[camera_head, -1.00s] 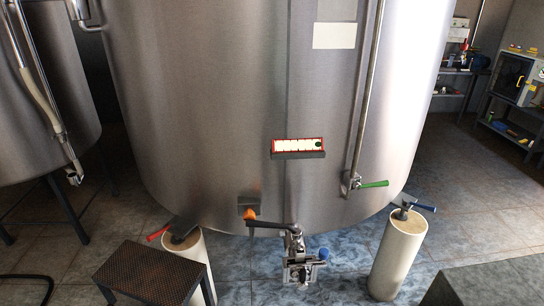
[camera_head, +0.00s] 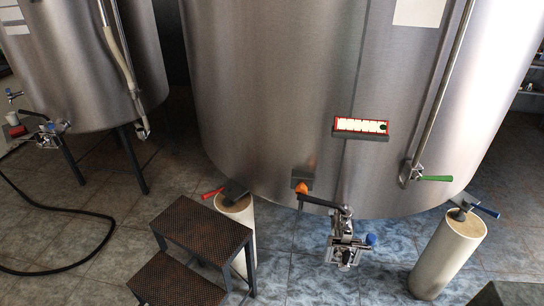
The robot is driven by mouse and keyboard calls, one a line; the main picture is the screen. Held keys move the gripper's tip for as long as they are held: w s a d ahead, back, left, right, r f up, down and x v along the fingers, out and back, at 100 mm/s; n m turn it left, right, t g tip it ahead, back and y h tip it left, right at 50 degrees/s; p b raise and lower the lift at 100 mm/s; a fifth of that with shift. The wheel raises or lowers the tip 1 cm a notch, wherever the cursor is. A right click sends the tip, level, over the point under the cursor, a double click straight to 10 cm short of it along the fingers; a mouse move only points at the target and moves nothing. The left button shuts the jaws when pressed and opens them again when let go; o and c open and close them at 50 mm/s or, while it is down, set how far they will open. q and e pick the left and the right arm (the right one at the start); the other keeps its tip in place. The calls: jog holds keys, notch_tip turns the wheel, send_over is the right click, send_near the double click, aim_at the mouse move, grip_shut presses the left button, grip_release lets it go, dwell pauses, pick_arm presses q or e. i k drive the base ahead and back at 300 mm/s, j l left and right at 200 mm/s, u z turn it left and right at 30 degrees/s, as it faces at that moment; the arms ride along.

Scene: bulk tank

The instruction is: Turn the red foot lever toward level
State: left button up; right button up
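The red foot lever (camera_head: 212,193) is a short red handle at the top of the left pale cylindrical foot (camera_head: 237,208), beneath the big steel tank (camera_head: 270,110). It points left from a dark bracket at the foot's top. Its slant is slight, with the outer end a little lower. Neither of my grippers shows in the head view.
A brown step stool (camera_head: 200,228) stands just in front of the left foot. A blue lever (camera_head: 486,211) sits on the right foot (camera_head: 450,250). A steel valve (camera_head: 344,245) hangs at front centre. A black hose (camera_head: 95,265) lies on the floor at left.

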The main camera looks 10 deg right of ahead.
aim_at(211, 194)
jog(key=i+j+u, duration=0.1)
jog(key=i+u, duration=0.4)
jog(key=u, duration=0.2)
jog(key=i+u, duration=0.35)
jog(key=k+l, duration=0.05)
jog(key=k, duration=0.05)
